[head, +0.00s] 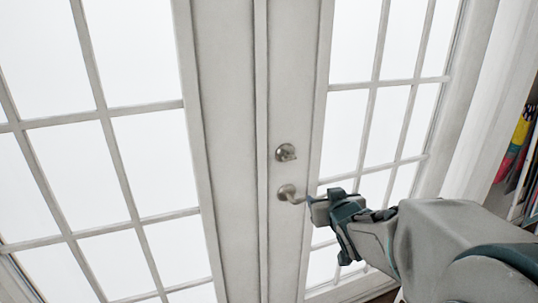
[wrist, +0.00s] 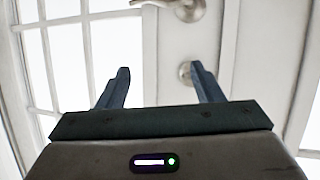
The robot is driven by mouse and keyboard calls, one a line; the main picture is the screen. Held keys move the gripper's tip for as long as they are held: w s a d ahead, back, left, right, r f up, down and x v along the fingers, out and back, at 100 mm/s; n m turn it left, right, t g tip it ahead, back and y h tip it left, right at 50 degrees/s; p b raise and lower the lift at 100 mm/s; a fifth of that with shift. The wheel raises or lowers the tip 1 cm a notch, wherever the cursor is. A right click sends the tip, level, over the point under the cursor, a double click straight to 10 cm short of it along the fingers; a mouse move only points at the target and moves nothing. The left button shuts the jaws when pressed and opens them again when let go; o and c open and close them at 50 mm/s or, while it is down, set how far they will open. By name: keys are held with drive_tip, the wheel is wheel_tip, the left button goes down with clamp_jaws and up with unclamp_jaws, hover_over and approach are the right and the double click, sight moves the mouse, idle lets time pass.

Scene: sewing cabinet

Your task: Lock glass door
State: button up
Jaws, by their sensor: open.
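The glass door (head: 232,110) is a white double door with grid panes; its two leaves meet in the middle. A round metal lock with a small thumb-turn (head: 285,152) sits on the right leaf, above a metal lever handle (head: 288,193). My gripper (head: 312,208) is in front of the right leaf, just right of the lever, covering its end. In the wrist view the picture is inverted: the lever (wrist: 178,4) is at the top, and the lock (wrist: 185,72) shows lower, partly behind the right finger. My gripper (wrist: 160,76) is open, with nothing between its fingers.
Shelves with colourful items (head: 520,140) stand at the right edge, beyond the white door frame (head: 465,95). The door surface left of the handle is clear. My arm fills the lower right of the head view.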

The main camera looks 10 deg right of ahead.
sight(291, 159)
drive_tip(key=w+a+t+y, duration=0.1)
drive_tip(key=w+a, duration=0.1)
drive_tip(key=w, duration=0.3)
drive_tip(key=w+a+r+n+t+y, duration=0.1)
drive_tip(key=w+y, duration=0.1)
drive_tip(key=w, duration=0.3)
drive_tip(key=w+a+r+n+t+y, duration=0.1)
drive_tip(key=w+a, duration=0.1)
drive_tip(key=w, duration=0.3)
drive_tip(key=shift+w+a+r+t+y, duration=0.1)
drive_tip(key=shift+w+a+t+y, duration=0.2)
drive_tip(key=shift+w+t+y, duration=0.1)
drive_tip(key=shift+b, duration=0.3)
drive_tip(key=c, duration=1)
